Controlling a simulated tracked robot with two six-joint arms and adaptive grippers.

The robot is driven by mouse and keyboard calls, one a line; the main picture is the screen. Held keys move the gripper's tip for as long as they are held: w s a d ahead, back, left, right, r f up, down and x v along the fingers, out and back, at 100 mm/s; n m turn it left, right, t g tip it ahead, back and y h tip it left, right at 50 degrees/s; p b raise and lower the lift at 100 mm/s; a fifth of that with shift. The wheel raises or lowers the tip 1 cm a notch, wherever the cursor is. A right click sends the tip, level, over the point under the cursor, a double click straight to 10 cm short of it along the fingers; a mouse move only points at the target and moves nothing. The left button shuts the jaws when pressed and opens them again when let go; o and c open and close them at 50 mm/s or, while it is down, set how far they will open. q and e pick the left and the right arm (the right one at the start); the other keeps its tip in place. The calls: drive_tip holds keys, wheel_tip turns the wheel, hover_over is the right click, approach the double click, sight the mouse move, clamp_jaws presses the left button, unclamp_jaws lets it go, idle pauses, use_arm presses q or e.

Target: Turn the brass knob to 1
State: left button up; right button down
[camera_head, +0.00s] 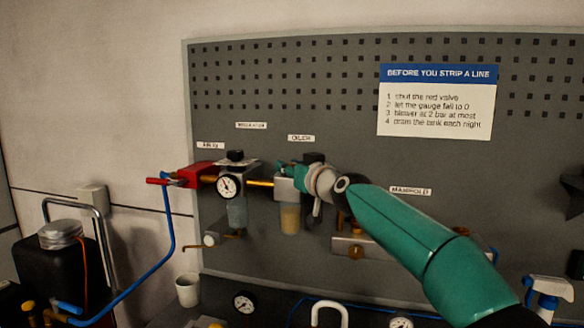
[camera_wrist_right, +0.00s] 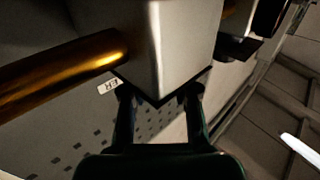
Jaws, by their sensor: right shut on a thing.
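My right arm reaches from the lower right across the board in the head view. My right gripper (camera_head: 288,172) is at the top of the oiler, below its label (camera_head: 301,138). In the right wrist view the gripper's two dark fingers (camera_wrist_right: 160,103) stand either side of the corner of a silver block (camera_wrist_right: 180,50). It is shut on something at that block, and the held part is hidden. A round brass part (camera_head: 355,252) shows on the manifold (camera_head: 375,247), partly behind my arm. I cannot tell whether it is the brass knob, and no number marks are readable. My left gripper is out of view.
Left of my gripper are the regulator's gauge (camera_head: 228,186) and the red valve (camera_head: 185,177). A brass pipe (camera_wrist_right: 60,72) runs close to the fingers. The pegboard (camera_head: 300,80) stands behind. A white cup (camera_head: 188,290) and a spray bottle (camera_head: 548,295) stand below.

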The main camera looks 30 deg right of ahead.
drive_tip(key=shift+d, duration=0.1)
drive_tip(key=shift+f+b, duration=0.1)
drive_tip(key=shift+b, duration=0.35)
drive_tip(key=shift+f+n+y+b, duration=0.1)
drive_tip(key=shift+n+y+b, duration=0.5)
drive_tip(key=shift+y+b, duration=0.4)
drive_tip(key=shift+n+y+b, duration=0.3)
drive_tip(key=shift+y, duration=0.1)
drive_tip(key=shift+n+y, duration=0.3)
drive_tip(key=shift+y, duration=0.1)
drive_tip(key=shift+r+n+y, duration=0.3)
drive_tip(key=shift+n+y, duration=0.1)
drive_tip(key=shift+y, duration=0.3)
drive_tip(key=n+g+y+p, duration=0.1)
drive_tip(key=n+y+p, duration=0.1)
drive_tip(key=y+p, duration=0.1)
drive_tip(key=n+g+y+p, duration=0.1)
drive_tip(key=n+y+p, duration=0.1)
drive_tip(key=p, duration=0.4)
drive_tip(key=shift+r+g+y, duration=0.2)
drive_tip(key=shift+g+y, duration=0.1)
drive_tip(key=shift+y, duration=0.2)
drive_tip(key=shift+f+n+y+p, duration=0.2)
drive_tip(key=shift+n+y+p, duration=0.2)
drive_tip(key=shift+p, duration=0.45)
